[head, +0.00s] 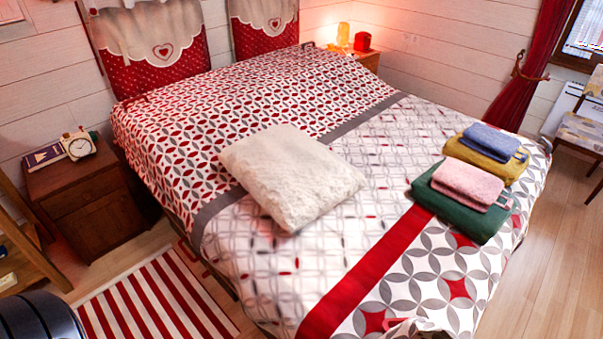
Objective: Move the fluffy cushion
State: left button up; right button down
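The fluffy cushion (290,177) is cream-white and lies flat on the bed (250,290), left of its middle. It rests across the grey band of the patterned cover, apart from the folded towels.
Folded towels (462,212) lie in two stacks on the bed's right side. A nightstand (85,205) with a clock (78,145) and books stands left. A striped rug (155,300) lies on the floor. Much of the bed around the cushion is clear.

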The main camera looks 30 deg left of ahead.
aim_at(295, 176)
jog(key=k+j, duration=0.15)
jog(key=j, duration=0.25)
jog(key=k+j+z, duration=0.1)
jog(key=j, duration=0.3)
jog(key=k+j, duration=0.15)
jog(key=j, duration=0.25)
jog(key=j+z, duration=0.1)
jog(key=j, duration=0.8)
jog(key=i+j, duration=0.1)
jog(key=j, duration=0.35)
jog(key=j+z, duration=0.15)
jog(key=j, duration=0.3)
jog(key=i, duration=0.05)
